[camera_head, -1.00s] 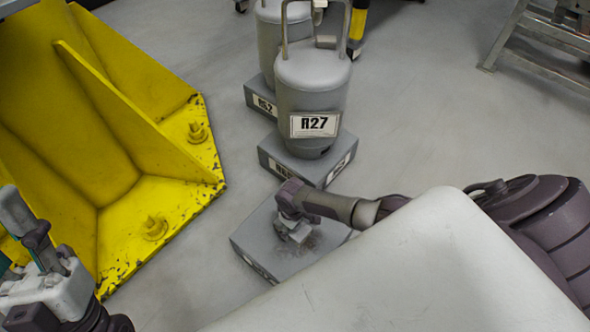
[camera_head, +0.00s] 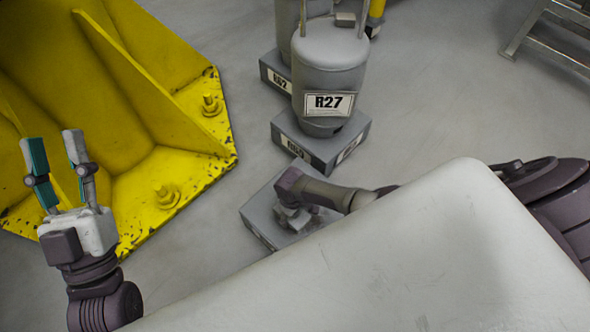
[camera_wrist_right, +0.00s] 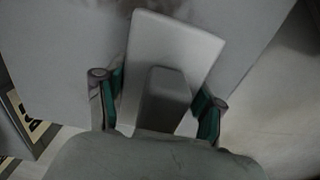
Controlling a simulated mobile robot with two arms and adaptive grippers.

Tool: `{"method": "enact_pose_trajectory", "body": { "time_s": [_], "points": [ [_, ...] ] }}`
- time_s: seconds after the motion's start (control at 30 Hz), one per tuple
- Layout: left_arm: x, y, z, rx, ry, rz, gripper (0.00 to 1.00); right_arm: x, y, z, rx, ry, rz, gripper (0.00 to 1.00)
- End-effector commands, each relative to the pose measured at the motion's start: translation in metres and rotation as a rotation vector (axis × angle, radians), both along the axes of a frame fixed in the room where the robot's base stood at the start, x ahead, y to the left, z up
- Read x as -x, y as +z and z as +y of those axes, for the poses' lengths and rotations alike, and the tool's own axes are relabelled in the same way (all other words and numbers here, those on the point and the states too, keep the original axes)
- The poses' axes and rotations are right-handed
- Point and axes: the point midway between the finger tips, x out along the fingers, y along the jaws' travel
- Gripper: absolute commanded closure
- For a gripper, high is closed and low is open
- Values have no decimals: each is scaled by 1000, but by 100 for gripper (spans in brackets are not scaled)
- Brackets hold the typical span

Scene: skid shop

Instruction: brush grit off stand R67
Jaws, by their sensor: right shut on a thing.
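A low grey block stand (camera_head: 258,212) sits on the floor below my right gripper (camera_head: 290,215); its label is not readable, so I cannot confirm it is R67. In the right wrist view, my right gripper (camera_wrist_right: 160,105) is shut on the handle of a grey brush (camera_wrist_right: 178,48), whose flat head is over the stand's top (camera_wrist_right: 65,50). Whether bristles touch is hidden. Faint dark grit (camera_wrist_right: 205,12) shows at the top edge of that view. My left gripper (camera_head: 54,140) is open and empty, raised in front of the yellow steel bracket.
A grey cylinder marked R27 (camera_head: 328,70) stands on another block stand (camera_head: 320,148) just behind. A further stand (camera_head: 275,75) carries a second cylinder. The bolted yellow bracket (camera_head: 150,80) fills the left. A metal step frame (camera_head: 540,35) is at upper right.

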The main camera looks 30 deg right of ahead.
Motion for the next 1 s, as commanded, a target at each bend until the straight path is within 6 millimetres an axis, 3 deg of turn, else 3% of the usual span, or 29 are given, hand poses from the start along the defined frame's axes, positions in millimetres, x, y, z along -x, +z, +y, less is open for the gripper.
{"method": "enact_pose_trajectory", "body": {
  "time_s": [0.3,0.53,1.0],
  "points": [
    [-16,-20,-1,-44,8,151,60,6,2,20,-1,0,-1,64],
    [-19,-25,-1,-53,10,184,60,8,2,26,-1,-1,-2,64],
    [-27,-40,-1,-80,16,283,60,19,-1,56,0,-1,-1,64]
  ]
}}
